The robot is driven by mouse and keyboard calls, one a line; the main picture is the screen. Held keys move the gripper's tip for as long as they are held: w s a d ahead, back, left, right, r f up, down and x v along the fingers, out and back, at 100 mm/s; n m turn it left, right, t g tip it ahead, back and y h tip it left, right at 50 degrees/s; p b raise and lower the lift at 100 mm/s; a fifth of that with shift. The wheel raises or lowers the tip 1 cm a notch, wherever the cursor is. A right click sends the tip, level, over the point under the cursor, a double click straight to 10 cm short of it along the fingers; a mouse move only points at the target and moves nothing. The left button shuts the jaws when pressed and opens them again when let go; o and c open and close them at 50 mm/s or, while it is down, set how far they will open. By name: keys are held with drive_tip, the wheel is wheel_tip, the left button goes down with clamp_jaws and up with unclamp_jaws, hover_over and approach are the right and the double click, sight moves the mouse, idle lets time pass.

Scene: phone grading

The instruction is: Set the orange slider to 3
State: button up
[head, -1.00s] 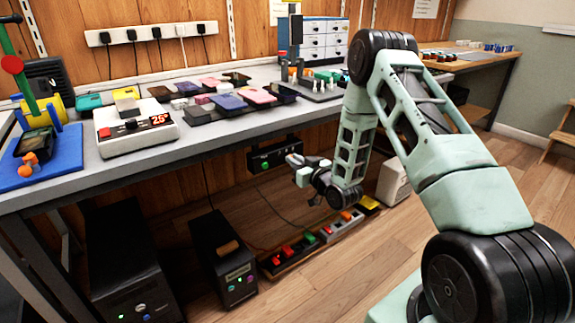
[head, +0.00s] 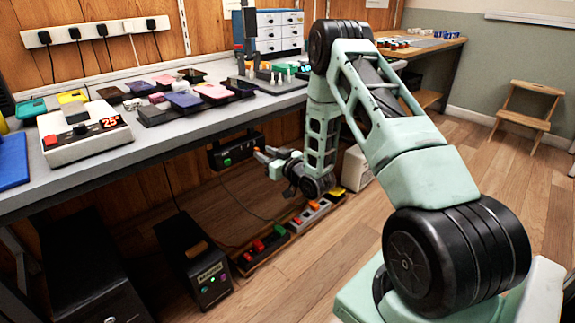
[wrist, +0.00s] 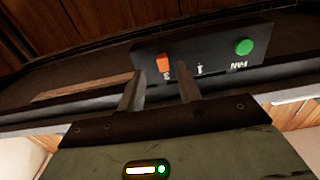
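An orange block (wrist: 163,65), which looks like the slider, sits on the face of a black control box (wrist: 210,57) in the wrist view. Small white marks lie to its right, too blurred to read, with a round green button (wrist: 243,47) beyond. The same box (head: 236,150) hangs under the bench's front edge in the head view. My gripper (wrist: 160,83) is open, its two fingers apart and pointing at the box. The orange block shows between the finger directions; contact is not visible. In the head view my gripper (head: 264,155) is close to the box's right end.
The bench (head: 150,140) overhangs the box. Below are a black computer tower (head: 190,260) and a floor strip (head: 265,250) with red, green and orange controls. A white device (head: 80,133) and several phones stand on the bench. Open floor lies at the right.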

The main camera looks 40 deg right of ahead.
drive_tip(key=s+p, duration=0.1)
drive_tip(key=s, duration=1.5)
drive_tip(key=shift+d, duration=0.3)
drive_tip(key=shift+w, duration=0.1)
